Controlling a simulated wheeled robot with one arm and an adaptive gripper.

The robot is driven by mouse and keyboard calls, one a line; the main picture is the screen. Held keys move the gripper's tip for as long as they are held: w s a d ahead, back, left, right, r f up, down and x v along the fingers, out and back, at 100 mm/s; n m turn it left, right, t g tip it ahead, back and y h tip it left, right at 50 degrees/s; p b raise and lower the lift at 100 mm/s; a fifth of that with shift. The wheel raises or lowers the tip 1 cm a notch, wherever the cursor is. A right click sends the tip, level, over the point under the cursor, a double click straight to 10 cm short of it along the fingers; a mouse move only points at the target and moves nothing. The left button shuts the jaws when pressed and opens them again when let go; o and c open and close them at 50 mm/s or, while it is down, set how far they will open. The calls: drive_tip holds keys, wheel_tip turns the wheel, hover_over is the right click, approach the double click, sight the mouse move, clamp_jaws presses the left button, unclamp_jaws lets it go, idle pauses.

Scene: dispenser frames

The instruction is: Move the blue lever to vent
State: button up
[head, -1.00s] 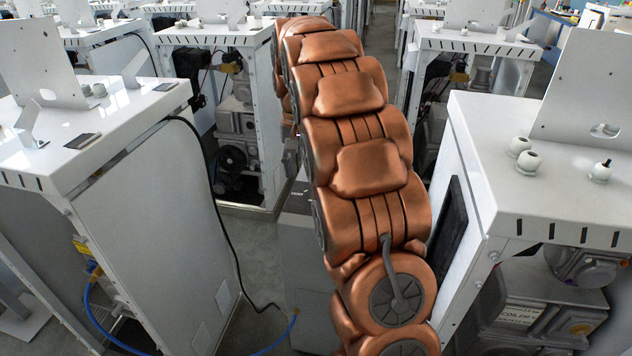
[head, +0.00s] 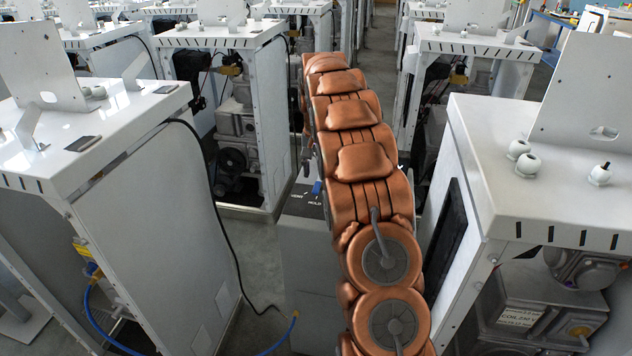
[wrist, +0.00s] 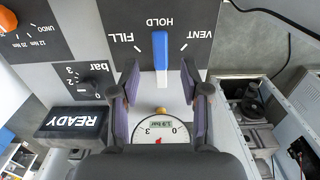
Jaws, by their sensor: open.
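The blue lever (wrist: 160,52) stands on a dark panel in the wrist view, in line with the HOLD label. The FILL label (wrist: 132,38) and VENT label (wrist: 199,37) sit to either side, VENT on the right, and the lettering is upside down. My gripper (wrist: 160,76) is open, with one finger left and one right of the lever's lower part, apart from it in the picture. In the head view the blue lever (head: 318,187) shows just left of my arm, with VENT and HOLD lettering nearby. My gripper is hidden there behind the arm.
A pressure gauge (wrist: 161,131) lies just below the lever in the wrist view. White cabinets (head: 150,200) (head: 500,170) flank my arm. A black cable (head: 222,215) hangs on the left.

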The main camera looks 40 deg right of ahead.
sight(316, 187)
drive_tip(key=shift+f+p, duration=0.45)
drive_tip(key=shift+f, duration=1.85)
drive_tip(key=shift+c, duration=0.2)
clamp_jaws()
